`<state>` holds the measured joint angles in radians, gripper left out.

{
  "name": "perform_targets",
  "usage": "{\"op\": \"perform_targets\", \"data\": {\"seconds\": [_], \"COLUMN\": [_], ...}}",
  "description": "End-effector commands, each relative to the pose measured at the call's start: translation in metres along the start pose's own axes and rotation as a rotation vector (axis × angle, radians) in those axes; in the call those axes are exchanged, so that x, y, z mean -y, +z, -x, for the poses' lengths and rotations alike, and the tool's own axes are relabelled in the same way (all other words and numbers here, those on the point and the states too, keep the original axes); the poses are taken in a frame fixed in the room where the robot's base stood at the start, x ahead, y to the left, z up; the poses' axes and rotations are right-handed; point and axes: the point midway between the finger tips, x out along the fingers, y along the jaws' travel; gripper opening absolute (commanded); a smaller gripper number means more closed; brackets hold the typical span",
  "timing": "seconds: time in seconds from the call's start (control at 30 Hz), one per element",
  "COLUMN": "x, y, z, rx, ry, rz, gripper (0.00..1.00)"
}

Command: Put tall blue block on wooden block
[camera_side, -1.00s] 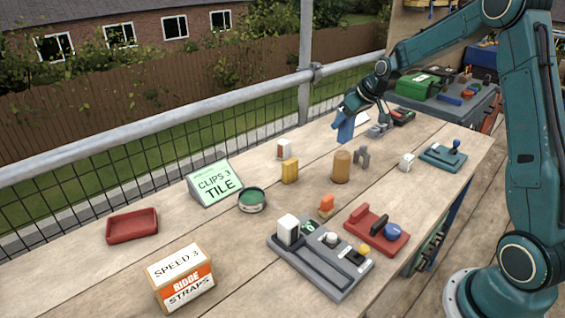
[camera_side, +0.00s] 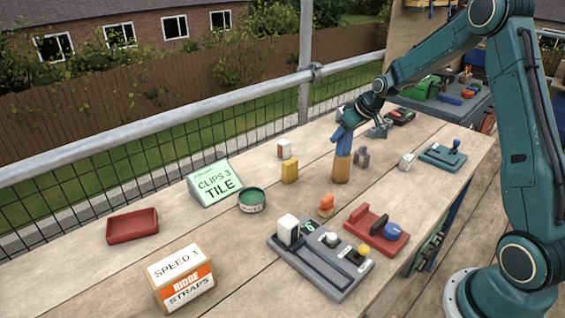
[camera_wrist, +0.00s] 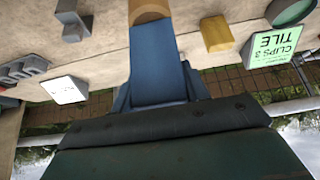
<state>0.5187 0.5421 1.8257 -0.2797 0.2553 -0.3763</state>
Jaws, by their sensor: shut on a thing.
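The tall blue block (camera_side: 344,143) is held upright in my gripper (camera_side: 345,127), directly over the wooden block (camera_side: 341,170). Its lower end meets the top of the wooden block in the side view; whether its weight rests there I cannot tell. The wooden block is a tan, upright, rounded piece on the table. In the wrist view the blue block (camera_wrist: 157,65) runs from my gripper (camera_wrist: 160,100) up to the edge of the wooden block (camera_wrist: 149,10). My gripper is shut on the blue block and its fingertips are partly hidden.
A grey block (camera_side: 361,157) stands close right of the wooden block, and a yellow block (camera_side: 290,170) stands to its left. A grey tray (camera_side: 320,265), a red tray (camera_side: 377,232) and an orange piece (camera_side: 326,206) lie nearer the front.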

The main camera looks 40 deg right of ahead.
Motion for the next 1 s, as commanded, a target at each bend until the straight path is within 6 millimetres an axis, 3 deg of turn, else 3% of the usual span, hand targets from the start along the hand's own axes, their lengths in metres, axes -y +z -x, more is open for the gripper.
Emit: {"op": "perform_targets", "data": {"seconds": [0.03,0.07,0.17,0.67,1.0], "x": [0.0,0.0,0.0,0.0,-0.001], "y": [0.001,0.001,0.001,-0.001,-0.002], "z": [-0.001,-0.001,-0.001,0.005,0.042], "rx": [0.0,0.0,0.0,0.0,-0.003], "ry": [0.0,0.0,0.0,0.0,0.003], "rz": [0.0,0.0,0.0,0.0,-0.001], "gripper": [0.23,0.49,0.67,0.67,0.67]}}
